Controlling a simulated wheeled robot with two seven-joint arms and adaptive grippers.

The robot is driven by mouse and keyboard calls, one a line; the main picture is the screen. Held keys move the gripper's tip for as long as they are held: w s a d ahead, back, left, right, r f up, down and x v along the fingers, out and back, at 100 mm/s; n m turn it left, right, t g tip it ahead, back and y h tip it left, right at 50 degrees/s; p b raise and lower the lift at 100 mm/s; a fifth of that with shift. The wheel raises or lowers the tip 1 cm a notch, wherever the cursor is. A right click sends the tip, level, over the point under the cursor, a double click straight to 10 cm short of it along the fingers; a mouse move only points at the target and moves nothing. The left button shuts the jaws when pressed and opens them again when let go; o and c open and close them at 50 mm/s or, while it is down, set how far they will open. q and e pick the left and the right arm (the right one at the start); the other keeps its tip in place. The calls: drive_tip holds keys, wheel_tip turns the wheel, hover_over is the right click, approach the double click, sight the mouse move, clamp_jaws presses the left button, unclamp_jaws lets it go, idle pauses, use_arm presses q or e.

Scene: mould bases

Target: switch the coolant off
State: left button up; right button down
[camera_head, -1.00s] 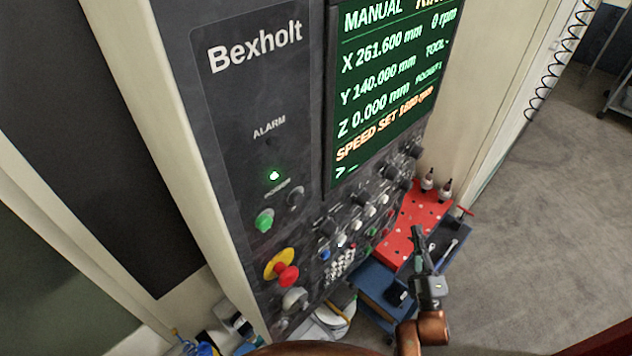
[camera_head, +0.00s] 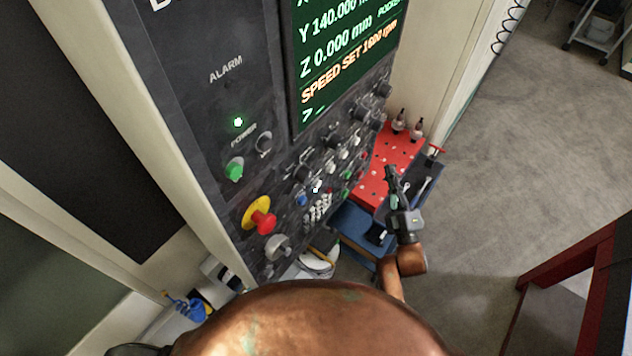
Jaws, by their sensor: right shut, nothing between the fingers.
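The machine's control panel (camera_head: 200,110) fills the upper middle of the head view. It carries a green-lit screen (camera_head: 345,60), a row of knobs and switches (camera_head: 338,150), small coloured buttons (camera_head: 302,200) and a white keypad (camera_head: 319,207). I cannot read which control is the coolant switch. My right gripper (camera_head: 391,177) is shut and empty, to the right of the panel's lower controls and apart from them. It appears in front of the red cart top. My left gripper is not in the view.
A red and yellow emergency stop (camera_head: 262,220) and a green button (camera_head: 234,170) sit on the panel's left part. A red pegboard cart top (camera_head: 388,150) with two tool holders stands behind my gripper. A red-framed table (camera_head: 570,290) is at lower right. Grey floor (camera_head: 500,150) lies clear.

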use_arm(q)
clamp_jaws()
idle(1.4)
